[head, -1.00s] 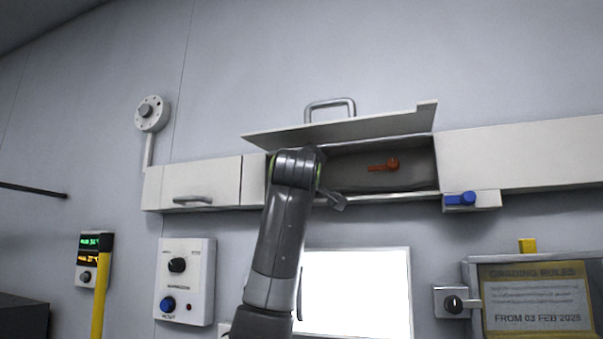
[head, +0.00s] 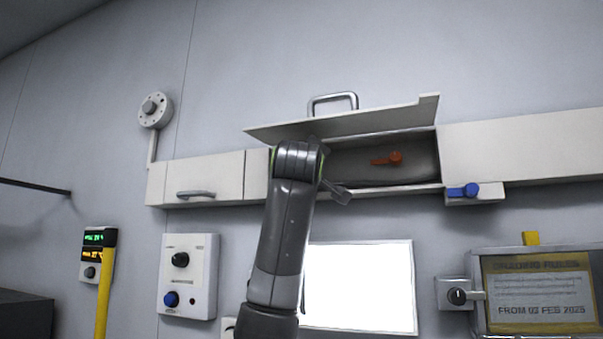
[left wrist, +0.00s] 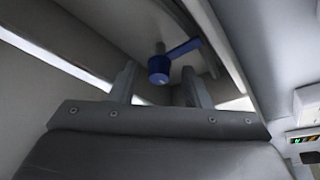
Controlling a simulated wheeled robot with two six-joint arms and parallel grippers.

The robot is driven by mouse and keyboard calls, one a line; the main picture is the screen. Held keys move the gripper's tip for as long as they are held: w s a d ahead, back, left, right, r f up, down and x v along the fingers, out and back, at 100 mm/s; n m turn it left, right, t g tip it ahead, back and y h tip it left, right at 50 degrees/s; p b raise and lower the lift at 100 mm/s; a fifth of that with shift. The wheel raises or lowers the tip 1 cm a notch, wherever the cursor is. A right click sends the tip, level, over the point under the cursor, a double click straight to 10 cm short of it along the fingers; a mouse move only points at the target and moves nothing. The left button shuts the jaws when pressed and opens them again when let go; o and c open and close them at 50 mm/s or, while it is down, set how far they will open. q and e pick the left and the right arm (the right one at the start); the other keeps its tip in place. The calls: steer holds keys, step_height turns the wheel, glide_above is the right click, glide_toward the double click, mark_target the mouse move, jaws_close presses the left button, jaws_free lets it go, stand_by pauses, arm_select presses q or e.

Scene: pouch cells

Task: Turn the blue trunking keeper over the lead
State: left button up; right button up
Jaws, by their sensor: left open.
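A blue keeper (left wrist: 160,68), a round knob with a flat lever, shows in the left wrist view between the two fingers of my left gripper (left wrist: 159,75). The fingers are apart and the keeper lies beyond them; I see no grip on it. Its lever points up and right. In the head view my left arm covers the left part of the open trunking (head: 410,188), so this keeper is hidden there. An orange keeper (head: 388,159) sits inside the trunking, its lever pointing left. I cannot make out the lead. My right gripper is not in view.
The trunking's raised lid (head: 390,118) with its metal handle (head: 333,102) overhangs the opening. Another blue lever (head: 463,190) sits on a small bracket at the right. A control box (head: 188,275), a bright panel (head: 360,285) and a notice frame (head: 535,295) are below.

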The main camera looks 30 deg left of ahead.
arm_select(q)
steer(key=b+v, duration=0.7)
steer(key=v, duration=0.8)
steer(key=shift+d, duration=0.2)
steer(key=shift+f, duration=0.25)
